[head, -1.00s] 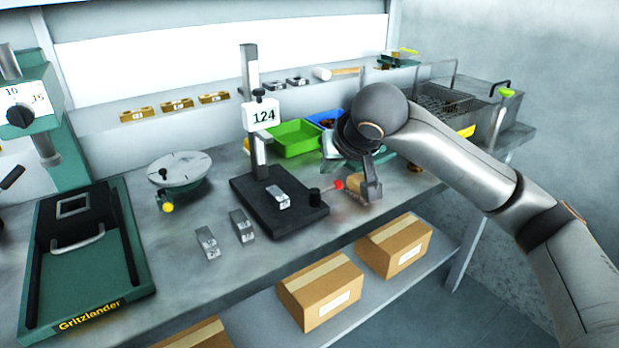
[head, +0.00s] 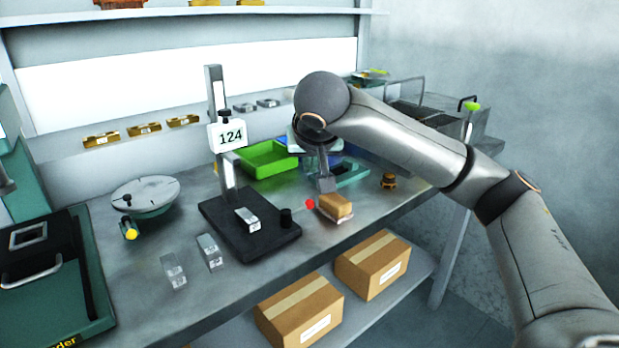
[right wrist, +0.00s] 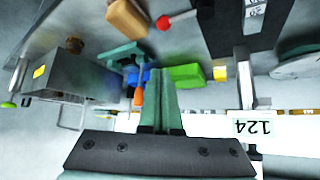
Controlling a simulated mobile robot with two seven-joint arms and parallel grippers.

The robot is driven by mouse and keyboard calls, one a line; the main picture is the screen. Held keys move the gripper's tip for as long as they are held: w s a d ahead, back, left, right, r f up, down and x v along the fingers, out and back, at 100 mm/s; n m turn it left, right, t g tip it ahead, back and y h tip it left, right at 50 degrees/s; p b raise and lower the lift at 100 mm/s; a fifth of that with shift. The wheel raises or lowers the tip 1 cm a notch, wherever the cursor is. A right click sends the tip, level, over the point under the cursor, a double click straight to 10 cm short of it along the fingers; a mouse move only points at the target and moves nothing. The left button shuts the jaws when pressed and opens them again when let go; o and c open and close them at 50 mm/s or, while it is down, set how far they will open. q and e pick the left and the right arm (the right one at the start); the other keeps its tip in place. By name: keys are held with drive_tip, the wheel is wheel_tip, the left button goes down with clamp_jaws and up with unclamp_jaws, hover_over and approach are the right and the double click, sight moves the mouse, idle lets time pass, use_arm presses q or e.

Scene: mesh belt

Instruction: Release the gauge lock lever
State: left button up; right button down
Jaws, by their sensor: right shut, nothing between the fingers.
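The gauge (head: 230,135) reads 124 on an upright post above a black base (head: 260,235). It also shows upside down in the right wrist view (right wrist: 254,127). The lock lever's red knob (head: 310,204) sticks out to the right of the base. In the right wrist view the red knob (right wrist: 163,22) is at the top, on a thin rod. My right gripper (head: 326,184) is shut and empty, just above and behind the knob, apart from it. Its fingers (right wrist: 163,75) point towards the bench in the right wrist view. My left gripper is out of view.
A brown-topped block (head: 335,207) lies close to the knob. A metal block (head: 248,219) sits on the base, with two more to its left. A green bin (head: 268,160) and a brass knob (head: 388,181) are behind. Cartons (head: 300,312) are on the shelf below.

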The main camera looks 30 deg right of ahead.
sight(299, 209)
drive_tip(key=b+x, duration=0.1)
drive_tip(key=x, duration=0.8)
drive_tip(key=shift+f, duration=0.1)
drive_tip(key=s, duration=0.1)
drive_tip(key=s+a, duration=0.1)
drive_tip(key=shift+s+a+f+b, duration=0.2)
drive_tip(key=shift+s+b, duration=0.1)
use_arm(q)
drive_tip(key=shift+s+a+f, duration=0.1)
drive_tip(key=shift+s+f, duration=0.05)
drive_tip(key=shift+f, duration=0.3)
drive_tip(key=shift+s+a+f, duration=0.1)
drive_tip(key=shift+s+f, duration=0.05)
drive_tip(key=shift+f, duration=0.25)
use_arm(e)
drive_tip(key=shift+s+a+f, duration=0.1)
drive_tip(key=shift+s+a, duration=0.15)
drive_tip(key=shift+s, duration=0.25)
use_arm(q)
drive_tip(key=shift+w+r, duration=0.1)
